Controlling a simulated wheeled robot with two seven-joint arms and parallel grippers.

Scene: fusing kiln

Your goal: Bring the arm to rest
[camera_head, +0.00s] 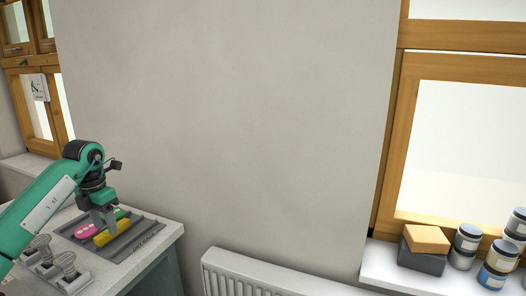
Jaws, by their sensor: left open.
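My left arm (45,213) is green and comes in from the left. My left gripper (103,219) points down over a dark tray (148,240) on the worktop at the lower left. The gripper is open. Its fingertips are close to a yellow piece (112,233) in the tray; I cannot tell whether they touch it. A pink piece (85,230) lies to the left of the yellow one, and a green piece (120,213) shows behind the gripper. My right gripper is not in view.
Clear glass-like items in a grey holder (45,262) stand at the worktop's front left. The worktop (170,229) ends to the right of the tray. A white radiator (245,277) is under the wall. Jars (466,240) and a sponge-like block (427,238) stand on the right windowsill.

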